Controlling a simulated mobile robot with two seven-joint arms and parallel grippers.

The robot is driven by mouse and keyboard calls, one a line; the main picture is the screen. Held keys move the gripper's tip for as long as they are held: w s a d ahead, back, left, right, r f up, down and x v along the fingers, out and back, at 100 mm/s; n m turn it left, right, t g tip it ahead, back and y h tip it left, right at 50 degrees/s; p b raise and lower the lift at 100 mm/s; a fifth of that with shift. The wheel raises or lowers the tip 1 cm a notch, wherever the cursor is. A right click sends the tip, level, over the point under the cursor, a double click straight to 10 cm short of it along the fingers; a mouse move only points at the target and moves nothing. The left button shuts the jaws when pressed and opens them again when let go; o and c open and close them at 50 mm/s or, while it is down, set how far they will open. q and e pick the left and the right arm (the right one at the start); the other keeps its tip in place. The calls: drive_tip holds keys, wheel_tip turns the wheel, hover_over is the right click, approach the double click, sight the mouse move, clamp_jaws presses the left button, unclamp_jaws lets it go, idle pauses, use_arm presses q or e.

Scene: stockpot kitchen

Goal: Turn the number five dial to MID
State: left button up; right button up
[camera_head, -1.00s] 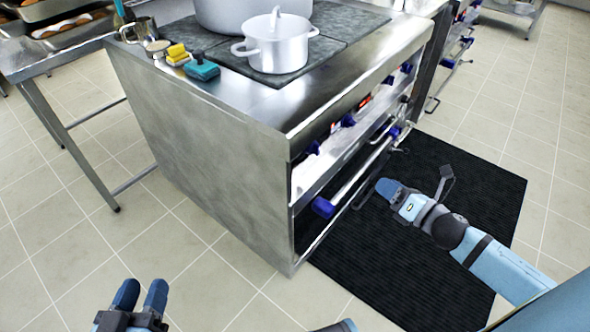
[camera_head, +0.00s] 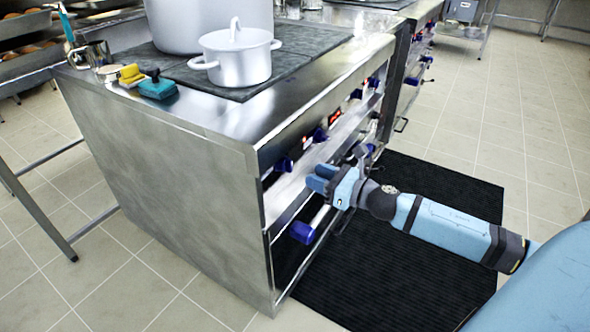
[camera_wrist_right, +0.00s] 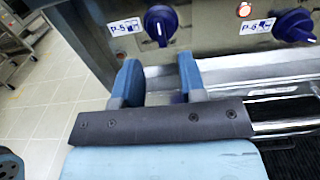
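The number five dial, a dark blue knob (camera_wrist_right: 160,22) by the P-5 label (camera_wrist_right: 124,27), shows at the top of the right wrist view, its grip bar close to upright. In the head view it appears as the nearest blue knob (camera_head: 283,163) on the stove front. A MID mark cannot be made out. My right gripper (camera_head: 320,177) is open and empty in front of the panel. In the right wrist view its two blue fingers (camera_wrist_right: 160,78) stand apart, with the dial beyond and above the gap, apparently not touched. My left gripper is out of view.
The P-6 dial (camera_wrist_right: 295,25) is to the right of P-5. A white pot (camera_head: 238,60) stands on the stove. Black mat (camera_head: 400,270) covers the floor in front.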

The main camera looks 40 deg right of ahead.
sight(292, 166)
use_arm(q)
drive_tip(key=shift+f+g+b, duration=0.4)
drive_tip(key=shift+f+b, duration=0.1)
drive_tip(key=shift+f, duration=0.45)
use_arm(e)
drive_tip(key=shift+x, duration=3.35)
clamp_jaws()
